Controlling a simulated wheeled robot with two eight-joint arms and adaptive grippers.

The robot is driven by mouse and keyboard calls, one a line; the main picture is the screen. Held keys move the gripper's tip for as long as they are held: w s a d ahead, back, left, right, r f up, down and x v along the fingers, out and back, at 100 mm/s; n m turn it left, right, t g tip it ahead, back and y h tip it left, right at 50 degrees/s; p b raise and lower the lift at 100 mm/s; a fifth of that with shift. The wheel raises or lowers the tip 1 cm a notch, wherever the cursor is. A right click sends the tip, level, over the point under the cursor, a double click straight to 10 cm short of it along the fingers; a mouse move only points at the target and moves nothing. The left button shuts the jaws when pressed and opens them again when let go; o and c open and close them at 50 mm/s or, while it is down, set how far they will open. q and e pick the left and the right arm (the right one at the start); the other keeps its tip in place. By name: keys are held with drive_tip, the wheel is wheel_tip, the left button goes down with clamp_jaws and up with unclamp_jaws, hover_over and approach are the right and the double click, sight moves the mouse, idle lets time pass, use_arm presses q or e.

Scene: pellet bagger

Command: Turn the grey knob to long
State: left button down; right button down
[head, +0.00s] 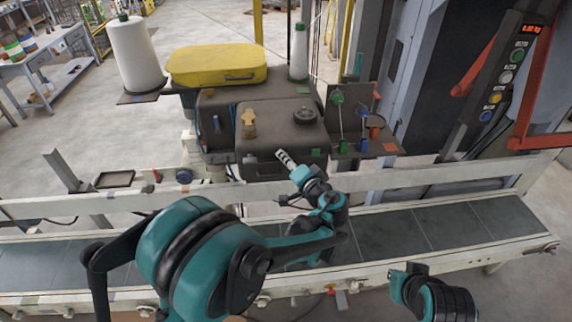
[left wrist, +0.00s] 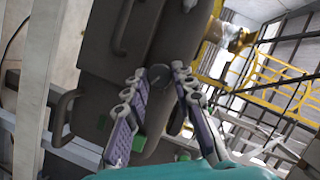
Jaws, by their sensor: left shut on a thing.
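My left gripper (head: 281,155) reaches up to the front face of the dark sewing head (head: 270,135). In the left wrist view its two fingers (left wrist: 157,74) stand on either side of a small round grey knob (left wrist: 158,76) and are shut on it. In the head view the fingers cover the knob. I cannot read the knob's marks or tell which setting it points to. Part of my right arm shows at the lower right, but I cannot see its gripper fingers.
A conveyor (head: 400,235) with a pale side rail runs across below the head. A black round knob (head: 304,115), a yellow cover (head: 217,64) and a white thread cone (head: 135,55) are above. A bracket with green and blue parts (head: 343,146) is close on the right. A button panel (head: 505,70) stands far right.

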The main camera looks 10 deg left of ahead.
use_arm(q)
drive_tip(key=shift+m, duration=0.3)
drive_tip(key=c, duration=1.3)
unclamp_jaws()
drive_tip(key=shift+o, duration=0.2)
drive_tip(key=shift+s+d, duration=0.1)
drive_tip(key=shift+d, duration=0.05)
drive_tip(key=v, duration=1.1)
drive_tip(key=shift+s+d, duration=0.3)
drive_tip(key=shift+f, duration=0.1)
